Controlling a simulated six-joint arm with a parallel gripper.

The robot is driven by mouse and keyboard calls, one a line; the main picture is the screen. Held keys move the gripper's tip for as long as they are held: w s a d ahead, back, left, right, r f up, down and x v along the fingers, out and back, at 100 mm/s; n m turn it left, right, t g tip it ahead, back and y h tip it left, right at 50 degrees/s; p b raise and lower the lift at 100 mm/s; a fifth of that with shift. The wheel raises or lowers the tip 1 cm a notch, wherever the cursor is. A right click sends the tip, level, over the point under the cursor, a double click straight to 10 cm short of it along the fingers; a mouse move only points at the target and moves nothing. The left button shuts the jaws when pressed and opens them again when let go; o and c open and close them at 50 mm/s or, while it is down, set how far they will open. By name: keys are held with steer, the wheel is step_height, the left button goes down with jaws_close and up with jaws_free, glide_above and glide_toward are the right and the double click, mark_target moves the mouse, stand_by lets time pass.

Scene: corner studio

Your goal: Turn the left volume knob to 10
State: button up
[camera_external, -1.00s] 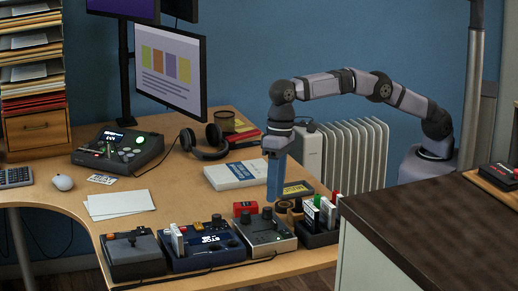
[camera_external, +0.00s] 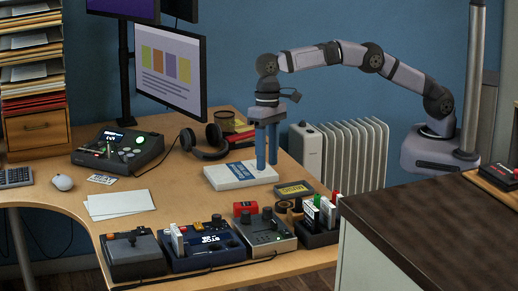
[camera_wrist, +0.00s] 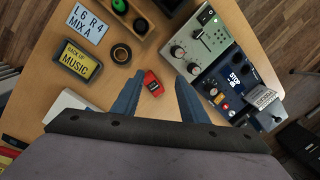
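My gripper (camera_external: 267,166) hangs fingers down over the desk behind the box, near the white book, touching neither knob. In the wrist view its blue fingers (camera_wrist: 155,98) are apart, with nothing held between them.
A rack with cards (camera_external: 318,237) stands right. A "BACK UP MUSIC" cassette (camera_wrist: 80,60) and white book (camera_external: 240,174) lie behind.

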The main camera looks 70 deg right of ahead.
steer(key=s+d+f+n+g, duration=0.1)
steer(key=f+n, duration=0.1)
steer(key=n+y, duration=0.3)
steer(key=n, duration=1.8)
glide_toward(267, 208)
steer(key=f, duration=0.1)
steer(key=shift+p+x, duration=1.15)
steer(key=shift+x, duration=2.8)
steer(key=shift+s+a+r, duration=0.1)
steer(key=shift+s+a, duration=0.05)
steer(key=shift+a, duration=0.05)
steer(key=shift+c, duration=0.4)
jaws_close()
